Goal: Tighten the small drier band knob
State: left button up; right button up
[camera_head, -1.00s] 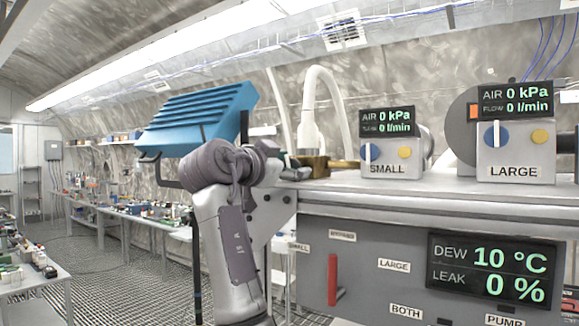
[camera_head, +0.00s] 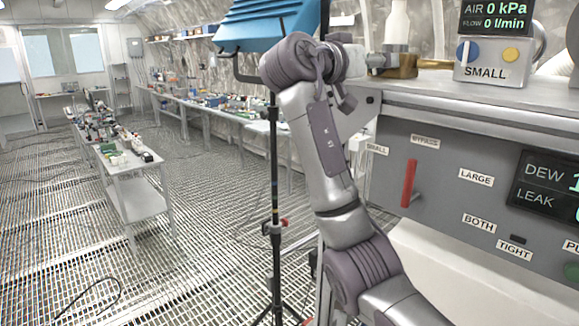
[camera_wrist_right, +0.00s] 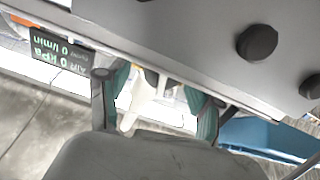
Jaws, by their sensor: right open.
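My right gripper (camera_head: 376,62) is at the left end of the bench top, beside a brass fitting (camera_head: 403,66) under a white upright body (camera_head: 397,24). In the right wrist view its two fingers (camera_wrist_right: 155,108) are apart, with a pale part (camera_wrist_right: 150,104) showing between or beyond them; I cannot tell if they touch it. I cannot pick out the small drier band knob clearly; the gripper may hide it. The SMALL unit (camera_head: 490,62) stands right of the fitting, its display (camera_head: 494,17) reading 0 kPa and 0 l/min. My left gripper is not in view.
The bench front carries a red lever (camera_head: 409,184), several labels and a DEW/LEAK display (camera_head: 545,185). A blue louvred box (camera_head: 265,25) on a black stand (camera_head: 275,200) is close behind my right arm. Open grated floor (camera_head: 190,235) lies left.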

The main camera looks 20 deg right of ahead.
jog(key=b+v, duration=0.6)
jog(key=v, duration=0.7)
jog(key=w+f+n+t+y, duration=0.1)
jog(key=w+f+n, duration=0.2)
jog(key=w+f, duration=0.2)
jog(key=w+f+n+t+y+b, duration=0.1)
jog(key=w+f+n, duration=0.2)
jog(key=f, duration=0.9)
jog(key=w+f+n+t+y, duration=0.1)
jog(key=w+f+n, duration=0.2)
jog(key=w+f, duration=0.6)
jog(key=shift+w+a+t+y, duration=0.15)
jog(key=shift+a+t+y, duration=0.15)
